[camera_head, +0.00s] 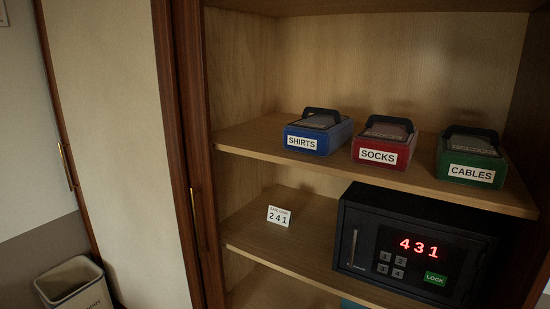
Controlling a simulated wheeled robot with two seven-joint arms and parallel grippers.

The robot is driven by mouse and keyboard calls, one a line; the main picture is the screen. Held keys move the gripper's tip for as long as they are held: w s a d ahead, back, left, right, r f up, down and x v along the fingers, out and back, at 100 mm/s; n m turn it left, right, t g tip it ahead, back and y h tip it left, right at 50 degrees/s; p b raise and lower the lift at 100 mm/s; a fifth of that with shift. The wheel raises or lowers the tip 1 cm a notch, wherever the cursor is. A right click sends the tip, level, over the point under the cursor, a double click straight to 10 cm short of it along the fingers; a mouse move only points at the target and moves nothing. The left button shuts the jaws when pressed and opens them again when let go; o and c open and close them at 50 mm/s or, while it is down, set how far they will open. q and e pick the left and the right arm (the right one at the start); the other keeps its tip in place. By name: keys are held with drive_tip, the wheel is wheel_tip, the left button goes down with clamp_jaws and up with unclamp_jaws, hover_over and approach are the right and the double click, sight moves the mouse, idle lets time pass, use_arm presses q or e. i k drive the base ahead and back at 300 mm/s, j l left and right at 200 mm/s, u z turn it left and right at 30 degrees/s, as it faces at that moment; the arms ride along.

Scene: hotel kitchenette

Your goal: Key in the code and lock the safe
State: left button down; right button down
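A dark safe (364,222) stands on the lower shelf at the right, its door shut against the body. Its red display (419,247) reads 431. Below the display are number keys (392,265) marked 1 to 4 and a green LOCK button (435,279). A vertical handle (353,247) is on the left of the door. A small white card (279,216) with the number 241 stands on the same shelf, left of the safe. Neither of my grippers is in view.
The shelf above holds a blue SHIRTS box (318,135), a red SOCKS box (383,145) and a green CABLES box (471,158). Cabinet doors with a brass handle (193,216) are at the left. A bin (74,285) stands at bottom left. The shelf around the card is clear.

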sight(433, 277)
drive_tip(key=l+z, duration=0.15)
drive_tip(key=l, duration=1.4)
drive_tip(key=l+z, duration=0.15)
drive_tip(key=l, duration=1.4)
drive_tip(key=i, duration=0.05)
